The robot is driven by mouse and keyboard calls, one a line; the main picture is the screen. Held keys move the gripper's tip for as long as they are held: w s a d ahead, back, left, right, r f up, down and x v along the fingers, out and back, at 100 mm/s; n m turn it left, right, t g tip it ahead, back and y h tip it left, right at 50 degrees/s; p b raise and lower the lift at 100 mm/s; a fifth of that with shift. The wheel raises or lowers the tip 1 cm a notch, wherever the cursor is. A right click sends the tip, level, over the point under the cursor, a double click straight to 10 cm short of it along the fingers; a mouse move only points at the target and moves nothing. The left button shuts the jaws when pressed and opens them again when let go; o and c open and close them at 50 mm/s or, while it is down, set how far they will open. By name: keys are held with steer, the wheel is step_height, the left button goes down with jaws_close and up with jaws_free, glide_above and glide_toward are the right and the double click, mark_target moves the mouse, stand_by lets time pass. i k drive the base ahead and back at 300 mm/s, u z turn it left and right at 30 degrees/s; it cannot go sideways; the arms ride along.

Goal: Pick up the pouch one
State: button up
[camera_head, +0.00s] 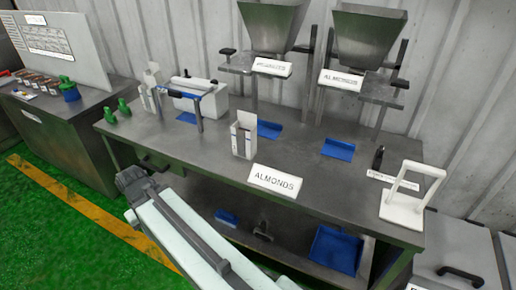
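No thing in view can be made out for certain as pouch one. A white open-topped carton (243,136) stands upright near the front middle of the steel worktable (205,150), with something dark in or on it. A slimmer white pack (152,88) stands at the table's back left, beside a white machine with a blue front (198,98). My pale arm reaches from the bottom edge up to a dark joint at the left, in front of the table. No gripper fingers can be made out.
Two metal hoppers (272,27) (367,45) stand at the back, with blue trays (338,149) below. An ALMONDS sign (275,181) sits at the front edge, and a white stand (404,205) at the right. A side table (60,125) holds small brown-and-white items. Green floor is open at left.

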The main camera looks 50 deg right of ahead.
mark_target(244, 136)
steer(key=z, duration=0.1)
steer(key=i, duration=1)
steer(key=u, duration=0.05)
